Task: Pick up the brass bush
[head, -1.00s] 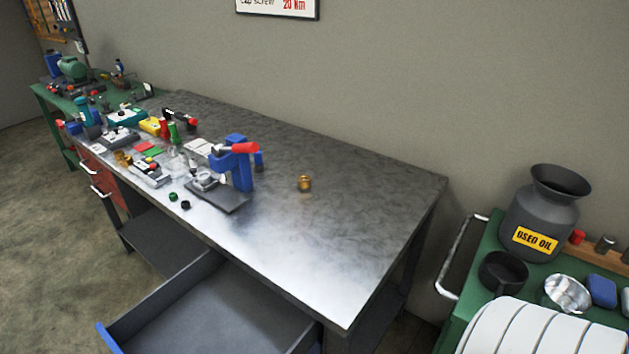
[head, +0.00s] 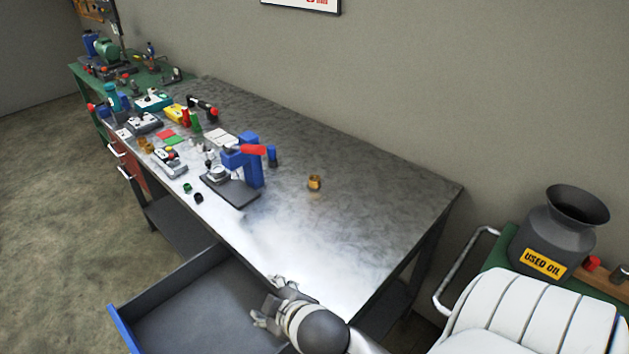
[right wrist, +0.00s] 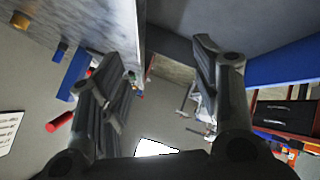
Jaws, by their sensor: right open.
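The brass bush (head: 315,183) is a small gold cylinder standing alone on the metal bench top, right of the blue press. A gold piece at the top left edge of the right wrist view (right wrist: 19,20) looks like the same bush. My right gripper (head: 268,302) is at the bench's front edge over the open drawer, well short of the bush. Its fingers are spread and empty in the right wrist view (right wrist: 157,62). My left gripper is in neither view.
The blue press (head: 247,165) with a red handle stands left of the bush. Several small tools and parts crowd the bench's left end. The open drawer (head: 200,310) juts out in front. The bench top (head: 370,200) right of the bush is bare.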

